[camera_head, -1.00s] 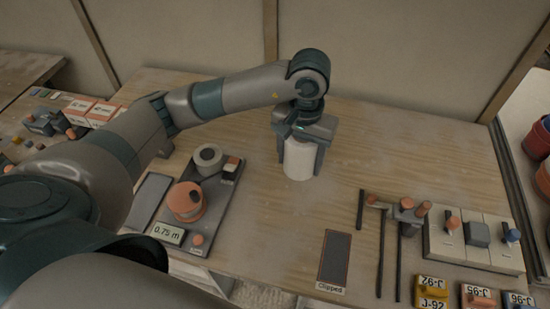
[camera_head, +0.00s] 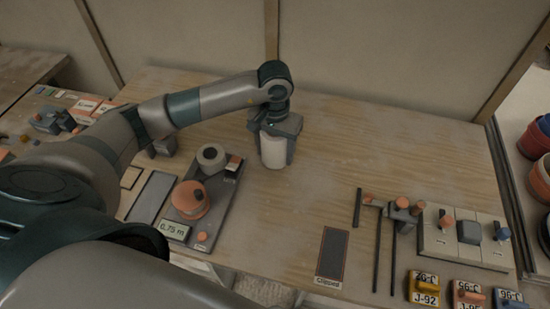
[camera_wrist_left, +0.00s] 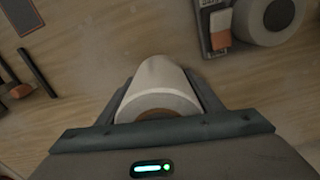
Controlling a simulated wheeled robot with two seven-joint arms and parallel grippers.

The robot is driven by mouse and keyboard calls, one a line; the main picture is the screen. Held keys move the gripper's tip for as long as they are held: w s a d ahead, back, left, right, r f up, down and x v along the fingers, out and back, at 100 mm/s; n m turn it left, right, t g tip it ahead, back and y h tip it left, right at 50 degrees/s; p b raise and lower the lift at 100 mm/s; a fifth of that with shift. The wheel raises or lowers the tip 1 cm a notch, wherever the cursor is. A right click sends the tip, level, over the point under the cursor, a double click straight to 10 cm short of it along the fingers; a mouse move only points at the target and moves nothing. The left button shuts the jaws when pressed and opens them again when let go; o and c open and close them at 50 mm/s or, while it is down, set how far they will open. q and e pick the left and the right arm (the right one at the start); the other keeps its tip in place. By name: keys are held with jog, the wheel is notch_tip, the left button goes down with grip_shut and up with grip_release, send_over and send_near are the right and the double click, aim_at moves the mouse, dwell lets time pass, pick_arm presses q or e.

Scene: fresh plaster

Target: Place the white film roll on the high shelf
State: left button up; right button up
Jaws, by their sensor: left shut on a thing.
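The white film roll (camera_head: 273,152) is upright between the fingers of my left gripper (camera_head: 275,150) near the middle of the table. My left gripper is shut on it from above. In the left wrist view the white roll (camera_wrist_left: 157,92) sits between the two fingers, with its brown core showing at the near end. I cannot tell whether its lower end touches the table. No high shelf can be made out in these views. My right gripper is not in view.
A grey tray (camera_head: 217,213) left of the roll holds a grey-white roll (camera_head: 211,157), an orange spool (camera_head: 190,199) and a 0.75 m display. A dark "Clipped" mat (camera_head: 332,252), black rods and a switch panel (camera_head: 463,240) lie right. The table (camera_head: 340,145) is clear behind.

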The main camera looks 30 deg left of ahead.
aim_at(275, 159)
pick_arm(q)
jog(key=shift+f+p, duration=0.85)
jog(key=shift+f, duration=1.1)
jog(key=shift+f, duration=0.25)
jog(key=o, duration=1.3)
jog(key=shift+r, duration=0.1)
